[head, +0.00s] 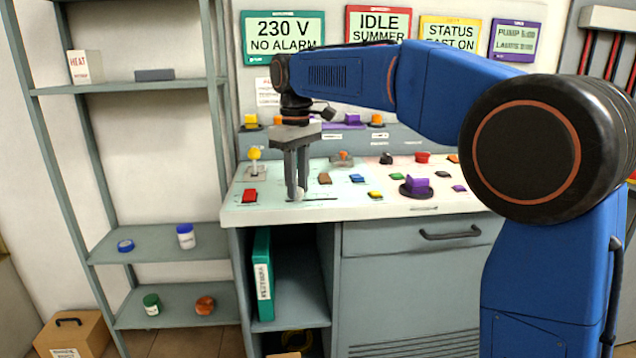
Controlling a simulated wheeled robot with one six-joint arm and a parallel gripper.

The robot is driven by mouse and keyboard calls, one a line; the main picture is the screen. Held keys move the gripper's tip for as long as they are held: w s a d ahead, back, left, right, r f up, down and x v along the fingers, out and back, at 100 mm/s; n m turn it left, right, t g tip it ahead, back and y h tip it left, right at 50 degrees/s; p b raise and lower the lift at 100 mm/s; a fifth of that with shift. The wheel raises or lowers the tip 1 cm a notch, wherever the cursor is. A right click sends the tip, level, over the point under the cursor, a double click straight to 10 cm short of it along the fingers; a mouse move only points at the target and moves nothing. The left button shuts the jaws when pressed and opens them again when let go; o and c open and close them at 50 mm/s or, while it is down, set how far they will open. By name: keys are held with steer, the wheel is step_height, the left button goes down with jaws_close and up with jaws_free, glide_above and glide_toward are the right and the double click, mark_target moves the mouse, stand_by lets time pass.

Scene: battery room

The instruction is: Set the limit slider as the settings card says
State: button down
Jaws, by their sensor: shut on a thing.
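The slider (322,199) is a thin dark slot near the front edge of the console top, with a small pale knob (299,194) at its left end. My gripper (297,194) points straight down, its fingers shut on this knob and hiding part of it. No scale or label beside the slot is readable. Wall cards stand behind: a green one (284,29) reads "230 V NO ALARM", a red one (377,18) "IDLE SUMMER", a yellow one (448,28) seems to read "STATUS FAST ON", a purple one (515,38) "PUMP" and "LAMPS". My arm covers some lower edges. I cannot tell which is the settings card.
A red button (249,196) and a yellow-topped lever (254,157) are left of my gripper. A shelf rack (150,240) stands left of the console.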

mark_target(291, 201)
steer(key=shift+a, duration=0.75)
steer(key=c, duration=1.5)
jaws_free()
steer(key=shift+a, duration=0.15)
step_height(291, 201, up, 18)
steer(key=shift+f, duration=0.25)
